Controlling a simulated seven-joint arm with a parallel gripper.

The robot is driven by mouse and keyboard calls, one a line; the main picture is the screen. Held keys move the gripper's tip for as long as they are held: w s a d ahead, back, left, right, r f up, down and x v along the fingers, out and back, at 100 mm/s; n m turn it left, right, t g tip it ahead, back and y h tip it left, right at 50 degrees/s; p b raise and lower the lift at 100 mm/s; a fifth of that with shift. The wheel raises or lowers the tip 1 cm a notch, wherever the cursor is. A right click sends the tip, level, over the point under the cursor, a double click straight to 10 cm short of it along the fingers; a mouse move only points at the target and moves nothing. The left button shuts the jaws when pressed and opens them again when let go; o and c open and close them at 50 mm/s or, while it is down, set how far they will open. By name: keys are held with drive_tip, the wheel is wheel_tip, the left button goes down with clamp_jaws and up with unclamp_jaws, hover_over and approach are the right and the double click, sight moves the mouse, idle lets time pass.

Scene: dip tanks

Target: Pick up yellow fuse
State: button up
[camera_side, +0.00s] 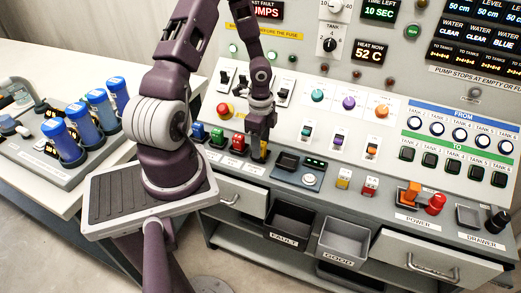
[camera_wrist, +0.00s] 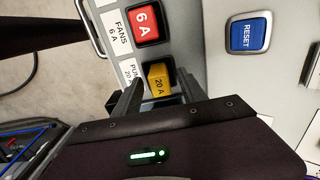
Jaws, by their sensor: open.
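The yellow fuse (camera_wrist: 157,76), marked 20 A, sits in a dark socket on the panel in the wrist view. In the side view the yellow fuse (camera_side: 260,154) shows only in part below my gripper (camera_side: 260,150), at the right end of the fuse row. In the wrist view my gripper (camera_wrist: 158,88) is open, with one finger on each side of the fuse's near end. I cannot tell whether either finger touches it. The fuse's lower part is hidden.
A red 6 A fuse (camera_wrist: 144,22) stands beside the yellow one; green (camera_side: 217,137) and blue (camera_side: 198,131) fuses follow to the left. A blue RESET button (camera_wrist: 249,33) is close by. An empty dark socket (camera_side: 287,160) and the FAULT bin (camera_side: 289,224) lie rightward.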

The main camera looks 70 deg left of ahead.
drive_tip(key=shift+f, duration=0.35)
clamp_jaws()
